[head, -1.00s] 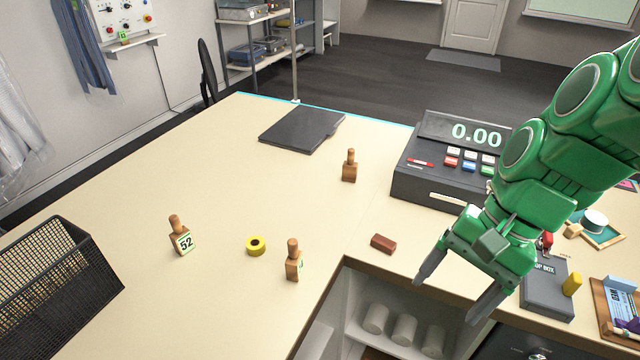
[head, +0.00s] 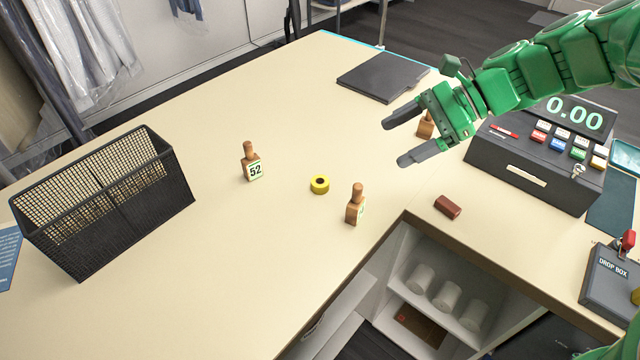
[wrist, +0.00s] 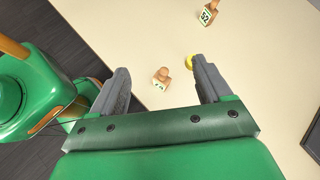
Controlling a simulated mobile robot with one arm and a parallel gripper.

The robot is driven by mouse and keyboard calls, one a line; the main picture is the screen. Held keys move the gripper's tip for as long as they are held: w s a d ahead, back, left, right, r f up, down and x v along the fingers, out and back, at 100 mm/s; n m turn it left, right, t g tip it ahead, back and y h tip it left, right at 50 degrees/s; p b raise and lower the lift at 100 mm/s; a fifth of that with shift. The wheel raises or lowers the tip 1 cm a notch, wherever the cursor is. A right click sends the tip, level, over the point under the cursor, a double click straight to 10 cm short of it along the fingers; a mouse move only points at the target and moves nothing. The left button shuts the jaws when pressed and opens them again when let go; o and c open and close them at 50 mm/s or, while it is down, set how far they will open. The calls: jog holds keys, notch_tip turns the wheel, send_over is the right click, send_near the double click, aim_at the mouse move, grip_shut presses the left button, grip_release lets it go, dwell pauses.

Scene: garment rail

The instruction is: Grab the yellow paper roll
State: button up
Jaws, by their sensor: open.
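The yellow paper roll (head: 320,184) is a small ring with a dark centre, lying on the cream counter (head: 265,260) in the head view. It stands between a wooden stamp marked 52 (head: 251,163) and another wooden stamp (head: 355,205). In the wrist view the roll (wrist: 189,62) shows beyond the right finger, partly hidden by it. My gripper (head: 402,141) is open and empty, above the counter to the right of and apart from the roll. In the wrist view my gripper's fingers (wrist: 160,85) frame the nearer stamp (wrist: 161,77) at a distance.
A black mesh basket (head: 110,205) stands at the left. A third stamp (head: 425,126) is partly behind my gripper. A cash register (head: 540,150) and a red-brown block (head: 447,207) are at the right. A dark folder (head: 383,77) lies at the back.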

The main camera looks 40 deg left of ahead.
aim_at(322, 181)
jog(key=shift+w+a+f+m+g+y, duration=1.15)
jog(key=shift+w+a, duration=1)
jog(key=shift+a, duration=3.9)
jog(key=shift+m, duration=0.35)
notch_tip(322, 181, down, 16)
jog(key=shift+s+a+f, duration=0.1)
jog(key=shift+f, duration=0.05)
jog(key=shift+f+x, duration=0.25)
jog(key=shift+x, duration=1.65)
jog(key=shift+f+x, duration=0.2)
jog(key=shift+x, duration=1.7)
jog(key=shift+d, duration=0.25)
jog(key=shift+c, duration=0.2)
jog(key=c, duration=1.1)
jog(key=shift+r, duration=0.15)
